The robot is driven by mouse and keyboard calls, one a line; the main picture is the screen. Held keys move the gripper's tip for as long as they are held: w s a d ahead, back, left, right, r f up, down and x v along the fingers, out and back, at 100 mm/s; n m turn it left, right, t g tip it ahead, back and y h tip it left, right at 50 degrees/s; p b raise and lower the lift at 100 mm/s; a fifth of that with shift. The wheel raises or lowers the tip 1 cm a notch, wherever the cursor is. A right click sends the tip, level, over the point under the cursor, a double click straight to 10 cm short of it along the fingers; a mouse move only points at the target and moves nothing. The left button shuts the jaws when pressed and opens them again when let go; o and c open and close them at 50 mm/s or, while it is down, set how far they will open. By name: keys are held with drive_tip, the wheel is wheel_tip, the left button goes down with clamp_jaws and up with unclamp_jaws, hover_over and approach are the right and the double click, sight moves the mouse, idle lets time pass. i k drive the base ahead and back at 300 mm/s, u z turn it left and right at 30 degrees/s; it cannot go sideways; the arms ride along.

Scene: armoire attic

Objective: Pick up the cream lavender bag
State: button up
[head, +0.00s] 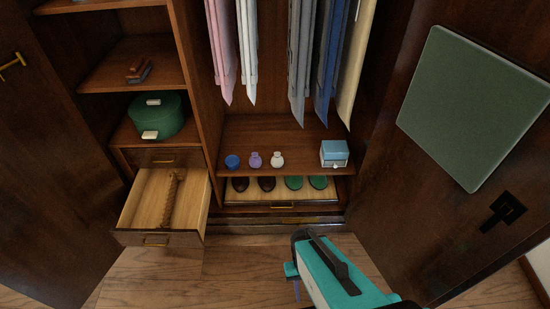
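The cream lavender bag (277,160) is a small, pale pouch with a narrowed neck. It stands upright on the wooden shelf board (235,131) under the hanging clothes, at the right end of a row of three small items. A purple bag (255,160) stands just left of it, and a blue round item (232,162) is at the left end. My gripper (292,272) is at the lower middle, in front of the armoire, well apart from the bags. My own arm mostly hides it, so its fingers cannot be made out.
A light blue box (334,153) stands on the same board, to the right. Hanging clothes (302,60) come down above the board. Shoes sit in a low tray (275,197) beneath it. An open drawer (190,206) juts out at left. Open doors flank both sides; the floor between is clear.

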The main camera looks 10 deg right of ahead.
sight(277, 160)
drive_tip(key=z, duration=0.1)
drive_tip(key=i, duration=0.1)
drive_tip(key=u, duration=0.25)
drive_tip(key=k, duration=0.8)
drive_tip(key=u, duration=0.65)
drive_tip(key=k, duration=0.55)
drive_tip(key=u, duration=0.7)
drive_tip(key=i, duration=1.3)
drive_tip(key=z, duration=0.1)
